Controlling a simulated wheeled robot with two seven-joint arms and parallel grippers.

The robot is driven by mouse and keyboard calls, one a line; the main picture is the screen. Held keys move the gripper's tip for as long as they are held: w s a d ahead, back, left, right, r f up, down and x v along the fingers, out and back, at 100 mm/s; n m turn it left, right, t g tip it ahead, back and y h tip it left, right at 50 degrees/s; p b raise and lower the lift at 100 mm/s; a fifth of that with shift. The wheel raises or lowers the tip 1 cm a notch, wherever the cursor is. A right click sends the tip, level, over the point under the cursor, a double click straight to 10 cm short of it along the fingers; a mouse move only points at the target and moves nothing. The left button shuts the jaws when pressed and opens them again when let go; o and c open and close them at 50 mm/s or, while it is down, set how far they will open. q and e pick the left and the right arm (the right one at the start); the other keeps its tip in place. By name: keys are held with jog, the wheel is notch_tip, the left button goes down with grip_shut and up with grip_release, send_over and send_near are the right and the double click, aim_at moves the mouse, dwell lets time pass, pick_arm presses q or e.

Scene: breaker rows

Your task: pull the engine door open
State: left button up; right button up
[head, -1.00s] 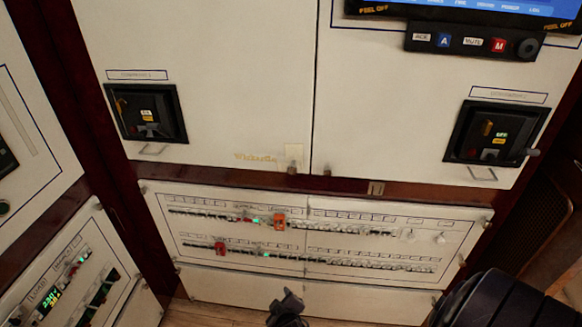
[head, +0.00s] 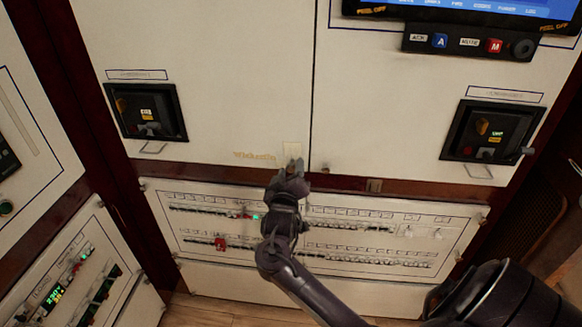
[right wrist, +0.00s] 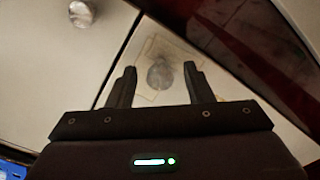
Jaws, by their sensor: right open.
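The large white door (head: 200,75) on the left has a small knob (right wrist: 160,75) at its lower right corner, on a pale square plate. In the head view my right gripper (head: 291,168) is at this corner and largely hides the knob. In the right wrist view the open fingers (right wrist: 160,72) are on either side of the knob, with gaps to both; I cannot tell how deep it sits between them. The door looks closed against the neighbouring white door (head: 400,100). No label naming the engine door is readable. My left gripper is not in view.
A second knob (right wrist: 82,13) is on the neighbouring door, across the seam. Below the doors is a breaker panel (head: 370,257) with rows of switches, partly behind my right arm. Black recessed switch boxes (head: 147,111) and a screen (head: 470,8) are above.

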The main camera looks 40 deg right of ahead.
jog(key=shift+w+d, duration=0.4)
jog(key=shift+w, duration=0.05)
grip_shut()
dwell(1.2)
